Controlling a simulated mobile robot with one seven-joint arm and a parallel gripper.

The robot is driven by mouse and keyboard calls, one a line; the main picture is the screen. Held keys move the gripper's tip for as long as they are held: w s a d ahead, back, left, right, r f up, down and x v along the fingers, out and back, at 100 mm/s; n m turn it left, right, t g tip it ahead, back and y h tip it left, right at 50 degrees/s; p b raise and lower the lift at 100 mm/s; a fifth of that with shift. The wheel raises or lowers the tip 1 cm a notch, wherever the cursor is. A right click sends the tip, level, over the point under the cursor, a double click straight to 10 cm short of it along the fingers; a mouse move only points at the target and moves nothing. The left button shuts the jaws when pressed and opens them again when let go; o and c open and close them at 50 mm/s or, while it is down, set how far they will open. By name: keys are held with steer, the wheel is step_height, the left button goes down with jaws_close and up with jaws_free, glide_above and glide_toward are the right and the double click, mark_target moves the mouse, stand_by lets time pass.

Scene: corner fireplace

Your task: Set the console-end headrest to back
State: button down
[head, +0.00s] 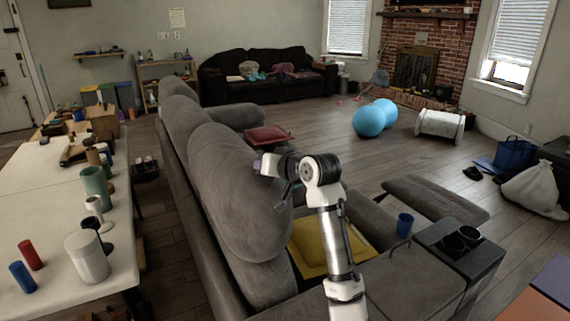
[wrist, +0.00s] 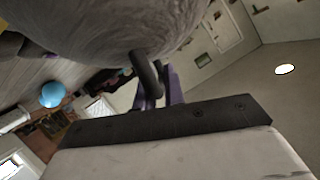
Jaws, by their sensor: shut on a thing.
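The grey sofa has several padded headrests along its back. The console-end headrest (head: 238,185) is the nearest and largest in the head view. It also fills the top of the wrist view (wrist: 110,22) as a grey cushion. My gripper (head: 262,164) is at the seat-side face of this headrest. In the wrist view, my gripper's purple fingers (wrist: 163,88) are shut on a dark curved handle (wrist: 147,72) that stands out from the cushion. The exact finger contact is partly hidden. The dark console (head: 462,262) with cup holders is at the lower right.
A white table (head: 60,200) with cups and cylinders runs behind the sofa. A raised footrest (head: 435,197) extends to the right.

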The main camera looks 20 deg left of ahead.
mark_target(250, 180)
steer(key=shift+n+t+h, duration=0.3)
steer(key=shift+n+t, duration=0.1)
steer(key=shift+n, duration=0.2)
steer(key=s+a, duration=0.2)
steer(key=s, duration=0.1)
steer(key=shift+s+a+f, duration=0.15)
steer(key=shift+a+f, duration=0.05)
steer(key=shift+a, duration=0.05)
steer(key=shift+s+a+f, duration=0.25)
steer(key=shift+s+a, duration=0.25)
steer(key=shift+s, duration=0.1)
steer(key=c, duration=1.5)
jaws_free()
steer(key=shift+s+a+n, duration=0.1)
steer(key=shift+s+n, duration=0.05)
steer(key=shift+n, duration=0.15)
steer(key=shift+r, duration=0.1)
steer(key=shift+s+d+r+b, duration=0.1)
steer(key=shift+d+b, duration=0.2)
steer(key=shift+d, duration=0.05)
steer(key=b+v, duration=0.2)
steer(key=v, duration=1.1)
steer(key=shift+s, duration=0.15)
steer(key=shift+a, duration=0.15)
